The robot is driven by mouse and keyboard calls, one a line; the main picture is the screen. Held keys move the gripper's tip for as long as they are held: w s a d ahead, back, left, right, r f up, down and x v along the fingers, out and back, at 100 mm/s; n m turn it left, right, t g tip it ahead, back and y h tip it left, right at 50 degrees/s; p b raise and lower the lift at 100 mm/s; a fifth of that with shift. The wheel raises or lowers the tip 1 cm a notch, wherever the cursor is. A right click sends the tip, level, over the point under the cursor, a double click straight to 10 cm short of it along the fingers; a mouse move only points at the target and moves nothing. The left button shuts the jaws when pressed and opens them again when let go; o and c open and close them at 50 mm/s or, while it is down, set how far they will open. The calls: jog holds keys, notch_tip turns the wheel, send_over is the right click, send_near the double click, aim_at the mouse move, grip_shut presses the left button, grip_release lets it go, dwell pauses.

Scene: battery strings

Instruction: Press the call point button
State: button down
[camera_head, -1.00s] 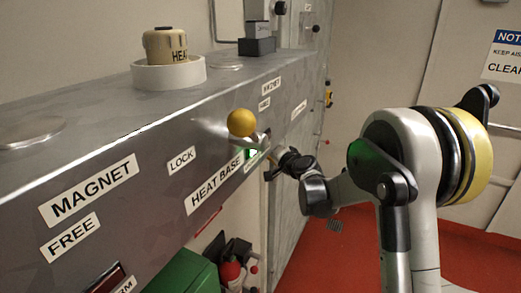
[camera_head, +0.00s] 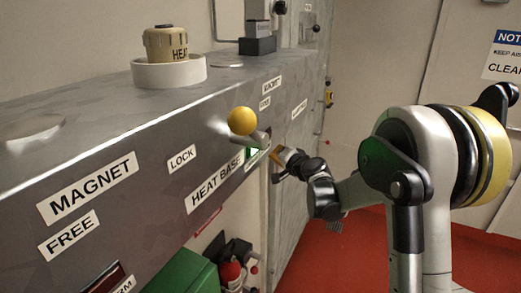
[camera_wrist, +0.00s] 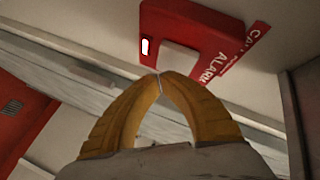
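The call point is a red box (camera_wrist: 200,28) with a pale square button (camera_wrist: 177,57) on its face and the words "CALL" and "ALARM" on a red strip beside it, at the top of the wrist view. My gripper (camera_wrist: 159,76) shows yellow fingers with tips together and nothing between them. The tips are just below the button in the wrist view; I cannot tell whether they touch it. In the head view my gripper (camera_head: 277,155) is beside the panel's far end, and the call point cannot be made out there.
A grey panel (camera_head: 120,125) runs along the left, with a yellow ball knob (camera_head: 242,121) sticking out close to my gripper. A cup-like heater (camera_head: 167,44) stands in a white ring on top. A green box (camera_head: 185,272) and a red extinguisher (camera_head: 230,272) are below. Red floor (camera_head: 350,255) is open at right.

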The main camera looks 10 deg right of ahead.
jog(key=shift+s+d, duration=0.75)
jog(key=shift+d, duration=0.25)
jog(key=shift+s+d, duration=0.75)
jog(key=shift+d, duration=0.25)
